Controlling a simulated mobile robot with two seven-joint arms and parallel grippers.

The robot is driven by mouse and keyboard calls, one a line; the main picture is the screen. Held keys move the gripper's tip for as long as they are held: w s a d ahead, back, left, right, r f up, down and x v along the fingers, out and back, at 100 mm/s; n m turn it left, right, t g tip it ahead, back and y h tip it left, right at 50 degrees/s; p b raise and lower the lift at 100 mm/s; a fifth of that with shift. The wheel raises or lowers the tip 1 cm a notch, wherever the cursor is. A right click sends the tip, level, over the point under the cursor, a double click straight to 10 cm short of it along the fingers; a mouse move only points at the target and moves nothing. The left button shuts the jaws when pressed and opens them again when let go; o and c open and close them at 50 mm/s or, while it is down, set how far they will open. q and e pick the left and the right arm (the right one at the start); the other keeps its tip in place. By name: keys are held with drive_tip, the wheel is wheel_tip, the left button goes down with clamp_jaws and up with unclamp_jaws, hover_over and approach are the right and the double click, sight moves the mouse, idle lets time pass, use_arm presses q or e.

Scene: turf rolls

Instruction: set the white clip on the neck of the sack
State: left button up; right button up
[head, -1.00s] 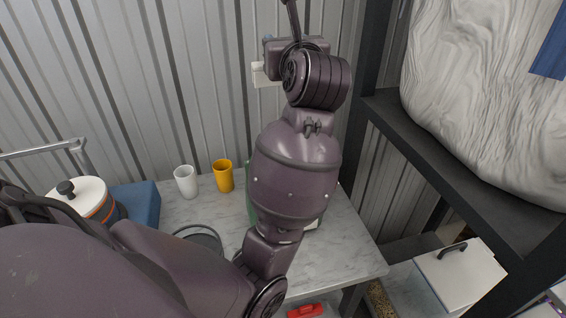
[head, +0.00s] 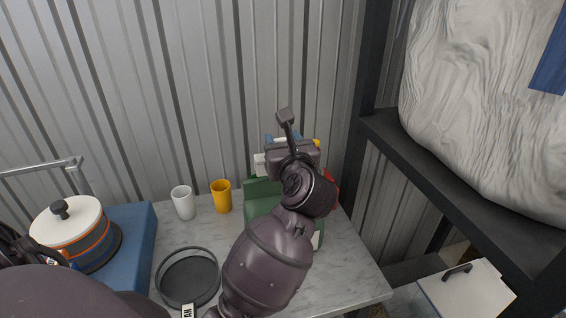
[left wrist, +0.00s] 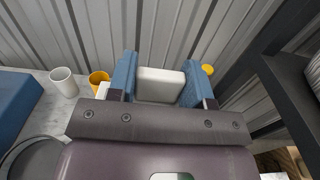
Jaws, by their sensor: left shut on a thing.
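My left gripper (head: 292,141) is shut on the white clip (left wrist: 160,86), a pale block between its two blue fingers in the left wrist view. In the head view the clip is mostly hidden by the gripper. A green sack (head: 262,190) stands on the marble table, behind and below my left wrist. My arm covers much of it, and I cannot see its neck clearly. The gripper is above the sack in the picture; I cannot tell whether the clip touches it.
A white cup (head: 183,203) and an orange cup (head: 222,197) stand left of the sack. A dark round tray (head: 188,277) lies in front of them. A lidded pot (head: 72,232) is farther left. A black shelf (head: 440,180) with a large wrinkled whitish bundle (head: 480,100) is on the right.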

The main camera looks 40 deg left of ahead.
use_arm(q)
wheel_tip(320, 180, down, 4)
drive_tip(key=shift+r, duration=0.2)
drive_tip(key=shift+f, duration=0.5)
use_arm(e)
drive_tip(key=shift+s+f, duration=0.55)
use_arm(q)
drive_tip(key=shift+f+b, duration=0.15)
drive_tip(key=shift+b, duration=0.15)
use_arm(e)
drive_tip(key=shift+w+f, duration=0.1)
use_arm(q)
drive_tip(key=o, duration=0.5)
drive_tip(key=shift+c, duration=0.2)
drive_tip(key=o, duration=0.5)
drive_tip(key=shift+c, duration=0.2)
use_arm(e)
drive_tip(key=shift+w+r, duration=0.2)
drive_tip(key=shift+w, duration=0.2)
